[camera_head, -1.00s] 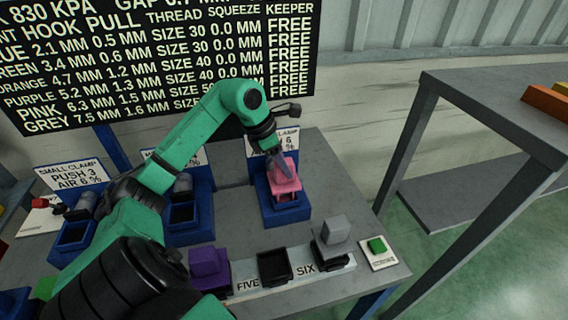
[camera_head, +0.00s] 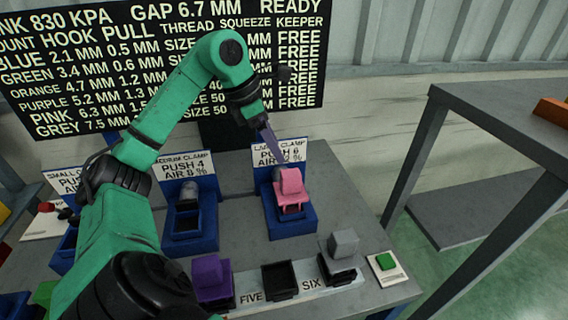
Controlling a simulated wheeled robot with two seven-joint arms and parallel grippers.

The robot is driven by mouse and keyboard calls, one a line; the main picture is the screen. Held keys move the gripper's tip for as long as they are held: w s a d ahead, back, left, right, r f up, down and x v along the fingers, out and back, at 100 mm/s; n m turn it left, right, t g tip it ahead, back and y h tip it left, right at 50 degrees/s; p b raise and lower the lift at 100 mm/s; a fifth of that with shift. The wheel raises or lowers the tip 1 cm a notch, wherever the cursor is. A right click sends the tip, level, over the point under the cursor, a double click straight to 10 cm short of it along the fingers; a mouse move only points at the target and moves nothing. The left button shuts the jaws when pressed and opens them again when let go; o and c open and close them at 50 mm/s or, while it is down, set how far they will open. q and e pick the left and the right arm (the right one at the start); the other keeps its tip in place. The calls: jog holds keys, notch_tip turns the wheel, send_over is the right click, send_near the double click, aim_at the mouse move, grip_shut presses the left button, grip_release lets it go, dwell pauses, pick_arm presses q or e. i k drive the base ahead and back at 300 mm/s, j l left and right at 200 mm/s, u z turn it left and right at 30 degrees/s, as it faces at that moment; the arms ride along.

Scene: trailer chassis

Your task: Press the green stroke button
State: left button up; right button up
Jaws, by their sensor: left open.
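The green stroke button (camera_head: 385,261) sits on a small white plate at the right front corner of the grey table. My left arm comes in from the left and reaches over the table's back. My left gripper (camera_head: 272,142) is open and empty, in front of the large clamp's sign and above and behind the pink block (camera_head: 290,188). It is well away from the button, up and to the left of it. The pink block sits in the blue large clamp (camera_head: 291,224). My right gripper is not in view.
A purple block (camera_head: 209,275), an empty black holder (camera_head: 279,281) and a grey block (camera_head: 343,243) line the table's front. The blue medium clamp (camera_head: 190,236) stands left. A grey shelf (camera_head: 500,115) stands right. A written board (camera_head: 290,60) rises behind.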

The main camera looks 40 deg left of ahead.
aim_at(385, 260)
jog(key=k+l, duration=0.35)
jog(key=l, duration=0.15)
jog(key=k+l, duration=0.75)
jog(key=l, duration=0.25)
